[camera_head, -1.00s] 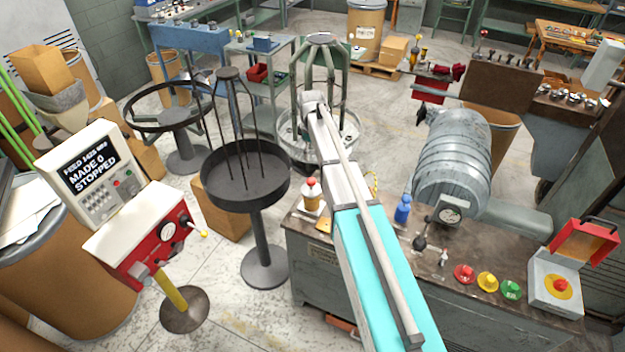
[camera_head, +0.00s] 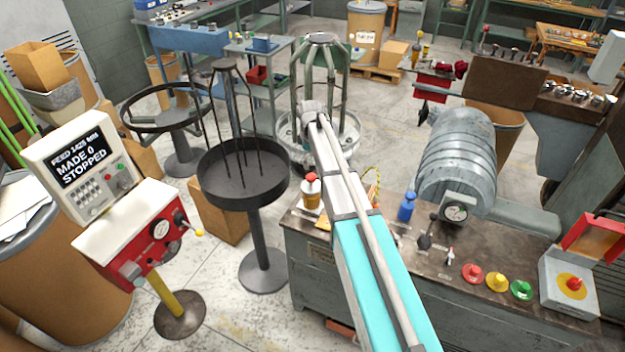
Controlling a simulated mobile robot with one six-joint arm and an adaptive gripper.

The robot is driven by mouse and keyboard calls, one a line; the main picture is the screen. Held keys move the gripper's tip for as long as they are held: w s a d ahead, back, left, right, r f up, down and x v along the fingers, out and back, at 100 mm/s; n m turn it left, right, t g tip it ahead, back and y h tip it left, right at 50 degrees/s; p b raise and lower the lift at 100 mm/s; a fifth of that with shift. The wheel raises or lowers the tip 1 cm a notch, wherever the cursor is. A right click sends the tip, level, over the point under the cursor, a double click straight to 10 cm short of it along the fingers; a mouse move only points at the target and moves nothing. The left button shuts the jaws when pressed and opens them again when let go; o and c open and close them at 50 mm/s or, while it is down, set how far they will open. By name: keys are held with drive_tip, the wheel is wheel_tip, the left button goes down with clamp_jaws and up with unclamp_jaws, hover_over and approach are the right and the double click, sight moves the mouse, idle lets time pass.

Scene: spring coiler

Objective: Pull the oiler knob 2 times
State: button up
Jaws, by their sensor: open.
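A small oiler with an amber reservoir (camera_head: 312,201) and a red knob (camera_head: 311,177) on top stands upright at the left back corner of the machine's dark top. My arm reaches up the middle of the head view, just right of the oiler in the picture. Its grey far end (camera_head: 313,112) shows above and beyond the oiler knob in the picture. I cannot make out gripper fingers there; the gripper is hidden. Nothing is seen touching the red knob. The control panel screen (camera_head: 80,160) reads MADE 0, STOPPED.
A blue fitting (camera_head: 407,206), a lever (camera_head: 427,236) and red (camera_head: 473,273), yellow (camera_head: 496,282) and green (camera_head: 521,290) buttons sit on the machine top. A black round stand (camera_head: 241,190) with upright rods is left of the oiler. A red-fronted control box (camera_head: 150,250) stands left.

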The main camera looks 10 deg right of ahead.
sight(311, 175)
drive_tip(key=shift+f+b, duration=3.15)
drive_tip(key=shift+f, duration=0.3)
